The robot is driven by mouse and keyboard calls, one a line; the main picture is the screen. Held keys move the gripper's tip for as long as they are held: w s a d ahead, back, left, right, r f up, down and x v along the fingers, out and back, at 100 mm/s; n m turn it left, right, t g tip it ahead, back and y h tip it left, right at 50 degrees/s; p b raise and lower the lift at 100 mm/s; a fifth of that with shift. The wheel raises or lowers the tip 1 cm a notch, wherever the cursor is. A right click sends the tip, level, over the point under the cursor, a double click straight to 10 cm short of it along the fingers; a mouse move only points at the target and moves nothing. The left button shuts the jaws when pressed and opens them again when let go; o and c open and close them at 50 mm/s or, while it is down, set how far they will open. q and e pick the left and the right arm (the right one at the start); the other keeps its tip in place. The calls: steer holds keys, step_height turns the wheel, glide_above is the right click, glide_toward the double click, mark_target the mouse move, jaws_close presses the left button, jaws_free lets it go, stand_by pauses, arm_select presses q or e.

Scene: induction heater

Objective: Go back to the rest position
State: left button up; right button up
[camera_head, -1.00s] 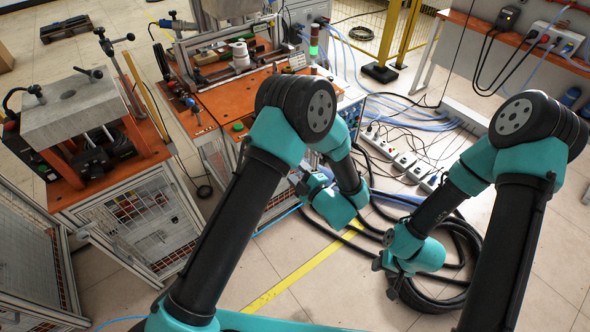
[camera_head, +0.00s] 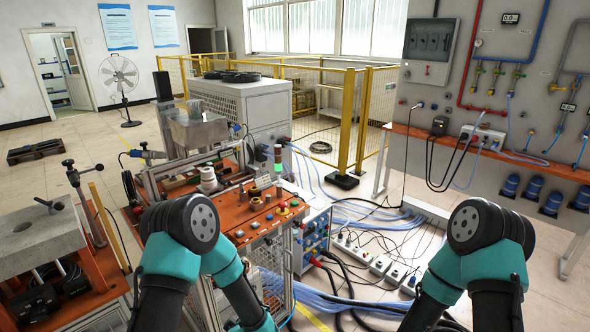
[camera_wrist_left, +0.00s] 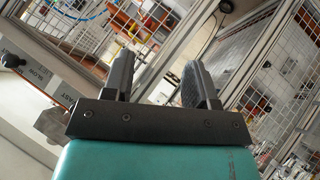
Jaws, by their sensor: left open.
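My left gripper (camera_wrist_left: 157,82) shows in the left wrist view. Its two dark fingers stand apart with nothing between them, facing a white mesh frame. In the head view my left arm (camera_head: 185,245) and right arm (camera_head: 480,245) show as teal and black links at the bottom, folded near the lower edge. Both grippers are below the head picture, so the right gripper does not show.
An orange-topped workbench (camera_head: 262,222) with buttons stands ahead of my left arm. A second bench with a grey block (camera_head: 38,235) is at the left. Cables and power strips (camera_head: 380,264) lie on the floor between the arms. A yellow fence (camera_head: 362,120) stands behind.

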arm_select(q)
steer(key=s+a+f+m+g+h, duration=0.2)
steer(key=s+m+g+h, duration=0.1)
steer(key=s, duration=0.6)
steer(key=s+a+f+m+g+h, duration=0.3)
steer(key=s+m+g, duration=0.2)
steer(key=s, duration=0.5)
steer(key=shift+m+g, duration=0.4)
steer(key=shift+g, duration=0.1)
stand_by(0.8)
